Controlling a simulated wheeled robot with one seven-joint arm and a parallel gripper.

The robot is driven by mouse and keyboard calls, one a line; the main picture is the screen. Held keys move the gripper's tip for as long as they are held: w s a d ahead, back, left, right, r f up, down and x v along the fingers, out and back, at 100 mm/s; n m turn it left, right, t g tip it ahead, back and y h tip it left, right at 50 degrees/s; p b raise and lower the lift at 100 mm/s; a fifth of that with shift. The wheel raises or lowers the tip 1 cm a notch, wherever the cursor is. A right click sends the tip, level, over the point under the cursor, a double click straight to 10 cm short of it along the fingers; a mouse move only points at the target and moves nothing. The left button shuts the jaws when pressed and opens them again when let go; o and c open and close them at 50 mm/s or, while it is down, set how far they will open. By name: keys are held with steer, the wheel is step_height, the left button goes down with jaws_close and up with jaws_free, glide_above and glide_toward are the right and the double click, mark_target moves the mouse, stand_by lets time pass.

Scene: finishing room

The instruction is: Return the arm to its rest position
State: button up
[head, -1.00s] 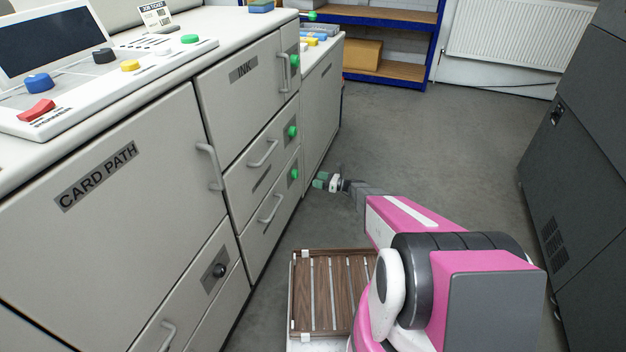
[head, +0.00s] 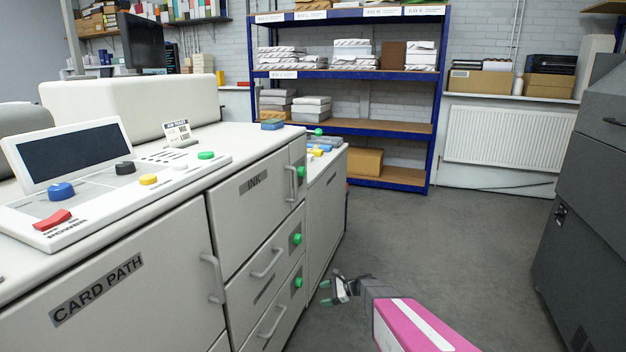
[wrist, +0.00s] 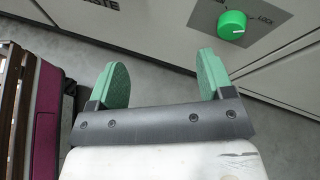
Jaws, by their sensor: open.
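My gripper (head: 330,292) is low in the head view, in front of the lower drawers of the light grey machine. Its two green pads also show in the wrist view (wrist: 162,84), spread apart with nothing between them. My pink arm (head: 418,330) reaches in from the bottom right of the head view. In the wrist view a green lock knob (wrist: 232,24) on a drawer front is beyond the right finger, apart from it.
The machine (head: 140,270) with its control panel fills the left. A dark grey cabinet (head: 585,220) stands at the right. Blue shelving (head: 350,125) and a radiator (head: 510,135) are at the back. Grey floor (head: 440,235) between them is clear.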

steer(key=s+d+r+n+h, duration=0.6)
steer(key=s+r+n, duration=0.1)
steer(key=s, duration=0.3)
steer(key=s+d+r+n+g+h, duration=0.1)
steer(key=s+d+r+n+h, duration=0.6)
steer(key=s, duration=0.3)
steer(key=shift+s+d+r+n, duration=0.35)
steer(key=shift+r+n, duration=0.2)
steer(key=shift+n, duration=0.25)
